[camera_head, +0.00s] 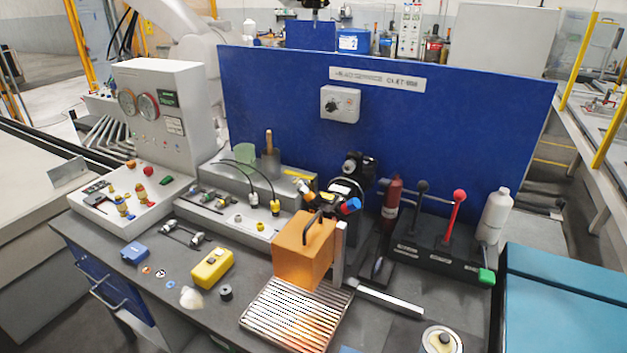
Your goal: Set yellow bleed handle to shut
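A small yellow bar (298,175) lies near the right end of the grey stepped block, in front of the blue panel. Just right of it, a small yellow-orange part (306,186) sits on a dark fitting behind the orange box. A blue-ended part (349,206) is on the right of the same fitting. I cannot tell which yellow part is the bleed handle, nor whether it stands open or shut. The orange box partly hides the fitting. Neither of my grippers shows in this view.
The orange box (303,250) with a black handle stands at the back of a slatted metal grate (290,318). Red- and black-knobbed levers (457,210) and a white bottle (494,214) stand right. A gauge console (157,112) stands left. A yellow box (213,268) lies in front.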

